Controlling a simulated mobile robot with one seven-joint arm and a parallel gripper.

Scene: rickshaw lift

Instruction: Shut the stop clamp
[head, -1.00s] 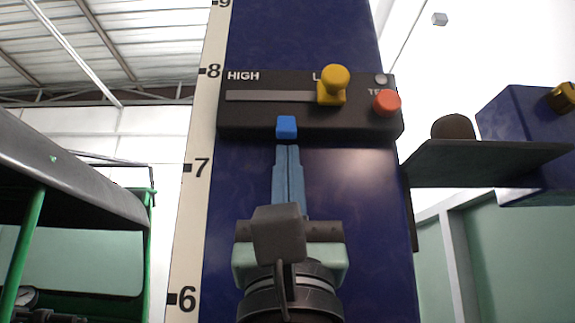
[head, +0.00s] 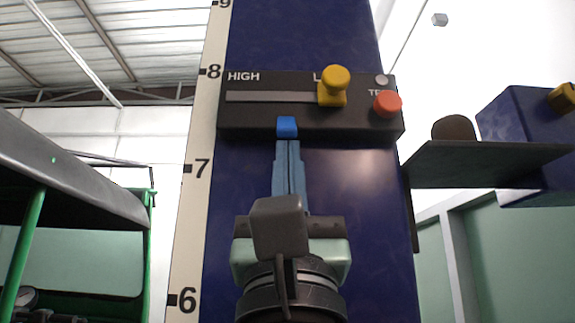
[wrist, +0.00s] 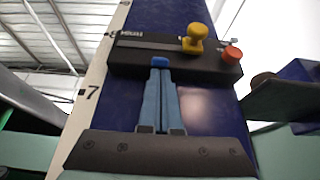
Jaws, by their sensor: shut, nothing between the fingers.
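A small bright blue tab (head: 287,126) sits at the lower edge of a black control panel (head: 240,119), below its slot. It may be the stop clamp; no label on it shows. My gripper (head: 288,142) points up at the tab from below. Its light blue fingers are together with nothing between them. Their tips are at the tab's lower edge and seem to touch it. The wrist view also shows the tab (wrist: 160,62) right above the fingertips (wrist: 160,72).
A yellow knob (head: 333,86) stands at the slot's right end, and a red button (head: 386,104) is right of it. A blue column (head: 370,220) bears the panel. A dark shelf (head: 480,162) juts out at right; a green-framed vehicle (head: 60,185) is at left.

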